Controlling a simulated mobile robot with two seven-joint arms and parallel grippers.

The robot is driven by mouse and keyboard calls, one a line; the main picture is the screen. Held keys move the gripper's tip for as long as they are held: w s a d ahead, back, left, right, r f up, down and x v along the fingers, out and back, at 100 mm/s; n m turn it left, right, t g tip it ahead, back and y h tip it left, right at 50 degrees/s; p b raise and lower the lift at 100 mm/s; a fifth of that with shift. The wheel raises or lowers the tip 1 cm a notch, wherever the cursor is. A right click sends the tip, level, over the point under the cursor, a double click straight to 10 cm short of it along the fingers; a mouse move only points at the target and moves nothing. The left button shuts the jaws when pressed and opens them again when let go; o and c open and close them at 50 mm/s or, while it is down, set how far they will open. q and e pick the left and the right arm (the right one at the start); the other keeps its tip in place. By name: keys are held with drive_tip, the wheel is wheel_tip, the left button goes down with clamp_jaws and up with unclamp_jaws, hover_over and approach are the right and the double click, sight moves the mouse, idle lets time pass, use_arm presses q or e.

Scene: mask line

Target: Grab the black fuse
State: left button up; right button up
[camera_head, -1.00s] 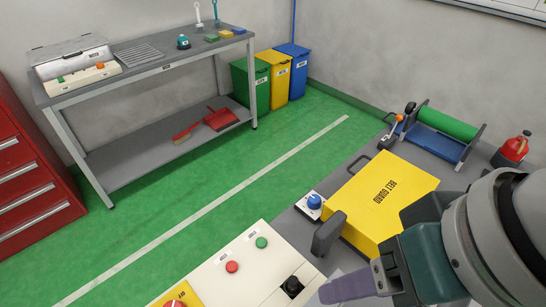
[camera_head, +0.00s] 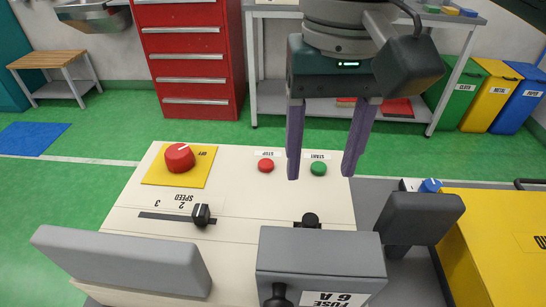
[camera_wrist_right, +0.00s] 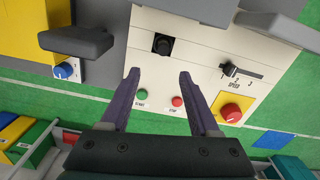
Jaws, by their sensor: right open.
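A black round-topped piece (camera_head: 310,220), which looks like the black fuse, stands in a dark square recess of the cream control panel (camera_head: 250,205). In the head view its lower part is hidden behind a grey box labelled FUSE 6 A (camera_head: 320,252). It also shows in the right wrist view (camera_wrist_right: 163,44). My right gripper (camera_head: 321,176) is open and empty above the panel, fingers pointing down, near the red and green buttons. In the wrist view its fingertips (camera_wrist_right: 159,75) are apart, with the black piece a little beyond them. My left gripper is not in view.
A second black knob (camera_head: 277,293) shows at the grey box's lower edge. The panel carries a red knob (camera_head: 179,157), a speed slider (camera_head: 201,214), and red STOP (camera_head: 266,165) and green START (camera_head: 318,168) buttons. A grey upright part (camera_head: 420,222) and yellow guard (camera_head: 500,250) stand right.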

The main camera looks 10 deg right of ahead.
hover_over(310, 218)
drive_tip(key=w, duration=0.1)
drive_tip(key=f, duration=0.4)
drive_tip(key=shift+w+d+f, duration=0.1)
drive_tip(key=shift+d+f, duration=0.05)
drive_tip(key=shift+d, duration=0.1)
drive_tip(key=f, duration=0.2)
drive_tip(key=s+f+b, duration=0.1)
drive_tip(key=f, duration=0.2)
drive_tip(key=shift+s+a+f, duration=0.1)
drive_tip(key=shift+a+f, duration=0.1)
drive_tip(key=shift+f, duration=0.15)
drive_tip(key=shift+c, duration=0.3)
clamp_jaws()
